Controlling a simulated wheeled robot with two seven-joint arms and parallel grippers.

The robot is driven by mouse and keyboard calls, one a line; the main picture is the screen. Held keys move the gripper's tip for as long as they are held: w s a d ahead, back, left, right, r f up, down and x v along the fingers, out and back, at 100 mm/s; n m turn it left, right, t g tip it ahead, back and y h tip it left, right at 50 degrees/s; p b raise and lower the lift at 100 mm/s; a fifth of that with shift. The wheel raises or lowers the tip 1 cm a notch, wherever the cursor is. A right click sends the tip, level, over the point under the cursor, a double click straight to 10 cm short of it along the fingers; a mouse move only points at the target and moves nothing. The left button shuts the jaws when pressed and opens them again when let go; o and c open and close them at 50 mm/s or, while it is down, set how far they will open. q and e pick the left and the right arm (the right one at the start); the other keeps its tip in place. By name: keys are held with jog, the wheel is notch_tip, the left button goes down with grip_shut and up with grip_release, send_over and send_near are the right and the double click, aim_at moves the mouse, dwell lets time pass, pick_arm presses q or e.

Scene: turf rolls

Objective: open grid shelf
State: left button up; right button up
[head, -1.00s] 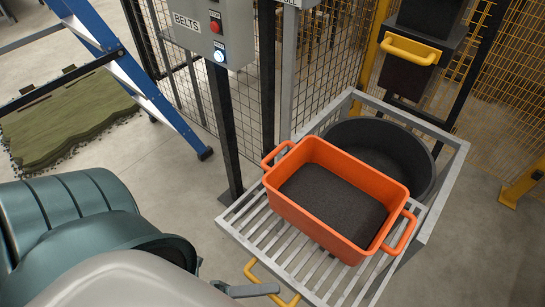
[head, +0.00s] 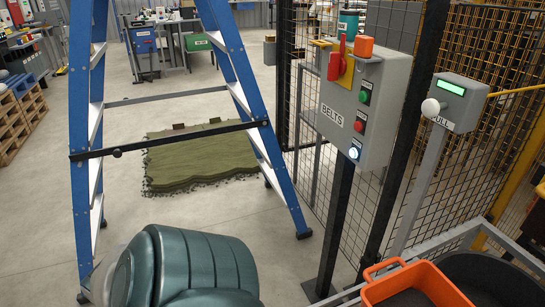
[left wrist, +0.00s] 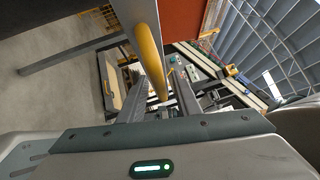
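The grid shelf shows only as a short piece of its grey frame (head: 345,294) at the lower right of the head view. An orange tub (head: 412,285) stands there, cut off by the picture's edge. In the left wrist view, a yellow handle bar (left wrist: 149,45) runs down between the two grey fingers of my left gripper (left wrist: 165,85). The fingers stand apart, with a gap beside the bar. I cannot tell whether either finger touches it. An orange-red surface (left wrist: 188,18) fills the upper middle there. My right gripper is out of view.
A grey BELTS control box (head: 362,100) and a PULL post (head: 455,103) stand beside the mesh fence. A blue ladder (head: 250,95) stands left of them, with green turf (head: 200,160) behind it. A black round tub (head: 490,278) sits beside the orange one.

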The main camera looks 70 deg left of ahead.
pick_arm(q)
jog(key=shift+s, duration=0.1)
